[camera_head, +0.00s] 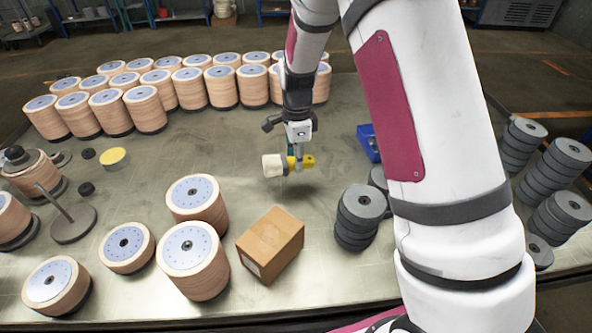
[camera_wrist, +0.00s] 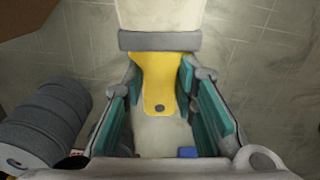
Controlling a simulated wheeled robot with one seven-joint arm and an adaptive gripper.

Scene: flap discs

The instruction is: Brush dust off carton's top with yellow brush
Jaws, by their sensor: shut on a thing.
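The yellow brush (camera_head: 300,162) has a yellow handle, a grey band and pale cream bristles. My gripper (camera_head: 294,154) is shut on its handle, with the bristles pointing left in the head view. In the wrist view the brush (camera_wrist: 158,80) lies between the teal pads of my gripper (camera_wrist: 158,105), with its bristles toward the top edge. The brown carton (camera_head: 270,245) sits closed on the table, nearer the front than the brush and apart from it. Dust on its top cannot be made out. The gap between brush and table cannot be told.
Stacks of grey discs (camera_head: 357,217) stand right of the carton, and wood-coloured disc stacks (camera_head: 193,260) stand close on its left. Rows of disc stacks (camera_head: 220,88) fill the back. A blue bin (camera_head: 368,143) is right of my gripper. The metal table (camera_head: 225,150) is clear mid-table.

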